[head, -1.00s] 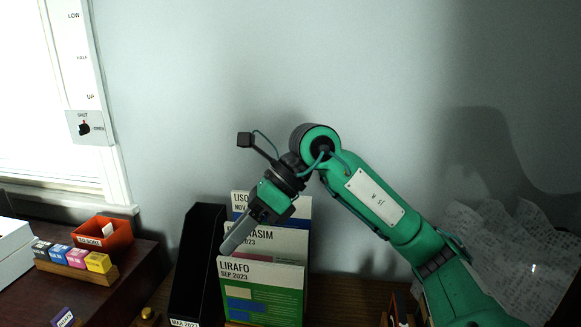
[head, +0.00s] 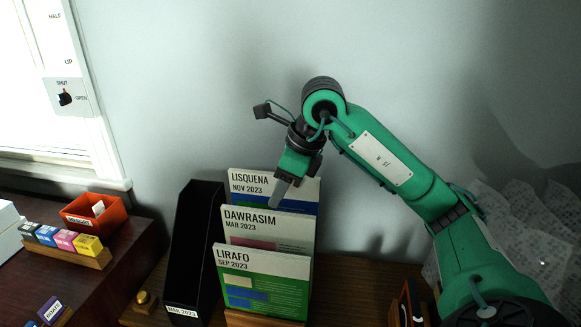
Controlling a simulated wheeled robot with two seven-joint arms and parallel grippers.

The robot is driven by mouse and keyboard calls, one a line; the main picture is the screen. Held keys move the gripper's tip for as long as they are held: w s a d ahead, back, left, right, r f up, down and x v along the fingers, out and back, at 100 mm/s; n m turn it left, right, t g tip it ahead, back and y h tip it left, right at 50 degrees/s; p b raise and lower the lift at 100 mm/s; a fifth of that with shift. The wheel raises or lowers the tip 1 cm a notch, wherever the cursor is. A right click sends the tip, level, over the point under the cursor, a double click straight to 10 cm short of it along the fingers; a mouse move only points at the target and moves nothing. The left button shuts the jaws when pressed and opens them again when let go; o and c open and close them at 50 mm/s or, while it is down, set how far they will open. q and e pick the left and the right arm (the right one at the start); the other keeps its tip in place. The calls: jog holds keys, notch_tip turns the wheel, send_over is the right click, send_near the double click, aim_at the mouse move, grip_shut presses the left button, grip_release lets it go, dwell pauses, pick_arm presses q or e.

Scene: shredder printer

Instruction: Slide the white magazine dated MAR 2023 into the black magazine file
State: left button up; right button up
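The magazine dated MAR 2023 (head: 268,222), titled DAWRASIM, stands upright in the middle of a row of three magazines. Its lower part is hidden by the front magazine. The black magazine file (head: 196,245) stands just left of the row, upright, with a MAR 2023 label low on its front. I see nothing inside it. My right gripper (head: 279,194) points down at the top edge of the DAWRASIM magazine, in front of the rear magazine. I see its fingers edge-on, so their opening and any contact are unclear. My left gripper is out of view.
The LIRAFO magazine (head: 262,283) stands in front and the LISQUENA magazine (head: 246,187) behind. An orange bin (head: 94,216) and several coloured boxes (head: 62,240) sit on the dark desk at left. The wall is close behind; crumpled paper (head: 525,240) lies at right.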

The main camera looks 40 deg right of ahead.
aim_at(268, 212)
jog(key=shift+x, duration=2.7)
grip_shut()
jog(key=shift+r, duration=0.1)
jog(key=shift+r+p, duration=0.75)
jog(key=shift+r, duration=0.2)
